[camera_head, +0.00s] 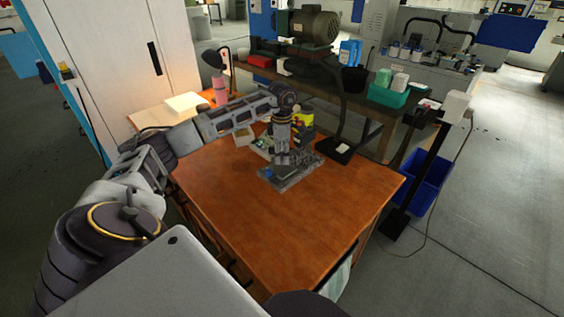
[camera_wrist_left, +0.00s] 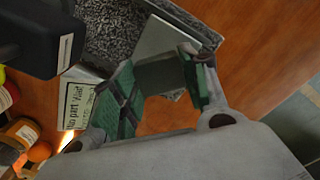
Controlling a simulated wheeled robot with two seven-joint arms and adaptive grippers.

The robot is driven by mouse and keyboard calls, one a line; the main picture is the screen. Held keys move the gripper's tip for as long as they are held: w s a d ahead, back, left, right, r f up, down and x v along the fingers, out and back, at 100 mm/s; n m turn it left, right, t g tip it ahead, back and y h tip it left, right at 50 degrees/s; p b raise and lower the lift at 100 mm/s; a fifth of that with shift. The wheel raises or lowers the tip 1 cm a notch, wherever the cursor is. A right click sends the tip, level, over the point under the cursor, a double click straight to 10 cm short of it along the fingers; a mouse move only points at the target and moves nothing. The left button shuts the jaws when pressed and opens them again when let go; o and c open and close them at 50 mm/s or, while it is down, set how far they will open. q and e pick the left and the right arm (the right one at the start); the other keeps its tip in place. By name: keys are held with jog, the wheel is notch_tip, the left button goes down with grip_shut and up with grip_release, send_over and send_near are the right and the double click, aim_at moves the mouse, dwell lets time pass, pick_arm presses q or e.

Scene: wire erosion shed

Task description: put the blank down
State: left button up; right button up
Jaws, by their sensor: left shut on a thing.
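My left gripper (camera_head: 283,158) reaches down over a grey tray (camera_head: 305,178) on the orange-brown wooden table. In the left wrist view the gripper's green-padded fingers (camera_wrist_left: 162,88) are shut on a dull grey-green block (camera_wrist_left: 158,76), which looks like the blank. The tray shows there with a speckled dark grey lining (camera_wrist_left: 112,28) and a pale flat area beside the block. I cannot tell whether the block touches the tray. In the head view the block is hidden by the gripper. My right gripper is not in view.
A printed card (camera_wrist_left: 75,106) and yellow-and-black containers (camera_wrist_left: 20,132) lie close to the gripper. A black stand base (camera_head: 340,151) is at the table's back right. The table's front (camera_head: 290,230) is clear. A workbench with a green bin (camera_head: 388,95) stands behind.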

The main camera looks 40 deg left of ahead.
aim_at(282, 155)
pick_arm(q)
notch_tip(282, 155, down, 2)
jog(key=shift+f, duration=0.75)
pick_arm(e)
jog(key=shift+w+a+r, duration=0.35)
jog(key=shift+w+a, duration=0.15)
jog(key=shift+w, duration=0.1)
pick_arm(q)
jog(key=shift+f, duration=0.15)
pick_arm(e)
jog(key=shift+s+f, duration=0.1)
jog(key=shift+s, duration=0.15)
pick_arm(q)
jog(key=o, duration=0.8)
jog(key=shift+f, duration=0.1)
jog(key=o, duration=0.5)
jog(key=shift+c, duration=0.2)
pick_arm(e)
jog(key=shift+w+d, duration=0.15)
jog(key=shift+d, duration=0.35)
pick_arm(q)
jog(key=shift+r, duration=0.25)
